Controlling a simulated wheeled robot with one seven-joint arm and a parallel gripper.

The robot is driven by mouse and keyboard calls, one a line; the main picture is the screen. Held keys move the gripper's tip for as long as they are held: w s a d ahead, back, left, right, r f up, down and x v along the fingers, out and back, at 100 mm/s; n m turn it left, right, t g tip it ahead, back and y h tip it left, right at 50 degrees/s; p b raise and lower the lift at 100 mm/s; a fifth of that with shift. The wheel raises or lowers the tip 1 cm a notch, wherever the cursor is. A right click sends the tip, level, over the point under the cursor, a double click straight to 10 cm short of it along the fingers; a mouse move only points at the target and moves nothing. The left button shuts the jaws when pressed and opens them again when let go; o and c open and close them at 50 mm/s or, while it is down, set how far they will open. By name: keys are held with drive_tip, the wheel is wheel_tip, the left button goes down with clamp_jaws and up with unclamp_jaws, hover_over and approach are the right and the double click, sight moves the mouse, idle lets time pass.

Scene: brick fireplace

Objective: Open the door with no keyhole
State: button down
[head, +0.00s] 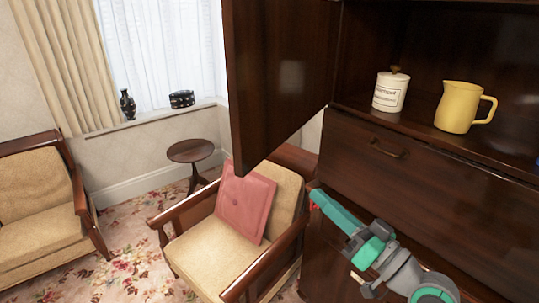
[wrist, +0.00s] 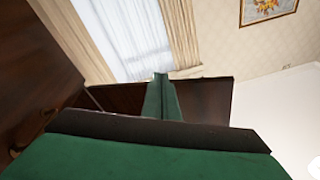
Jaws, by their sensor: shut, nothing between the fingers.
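A dark brown cabinet door (head: 275,75) stands swung open at the upper left of the cabinet (head: 410,165). Its visible face is plain, and I see no keyhole on it. An open compartment shows to its right. My gripper (head: 316,196) is low in front of the cabinet, below the open door and apart from it. In the wrist view my gripper (wrist: 161,80) is shut and empty, with its green fingers together. A dark brown panel (wrist: 205,98) shows behind the fingers; I cannot tell for certain which part it is.
A white lidded jar (head: 391,91) and a yellow jug (head: 463,107) stand on the cabinet shelf. A drawer with a handle (head: 388,148) is below. An armchair (head: 190,250) with a pink cushion (head: 245,203) stands close at left. A small round table (head: 190,150) is behind.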

drive_tip(key=s+r+n+g+y, duration=0.2)
drive_tip(key=s+r+n+g, duration=0.3)
drive_tip(key=r, duration=0.4)
drive_tip(key=n+g, duration=0.1)
drive_tip(key=n, duration=0.3)
approach(251, 150)
drive_tip(key=shift+y, duration=0.3)
drive_tip(key=x, duration=0.5)
drive_tip(key=shift+w+a+f, duration=0.1)
drive_tip(key=shift+w, duration=0.05)
drive_tip(key=shift+w+a, duration=0.35)
drive_tip(key=shift+a, duration=0.15)
drive_tip(key=x, duration=1.2)
drive_tip(key=shift+d+f, duration=0.15)
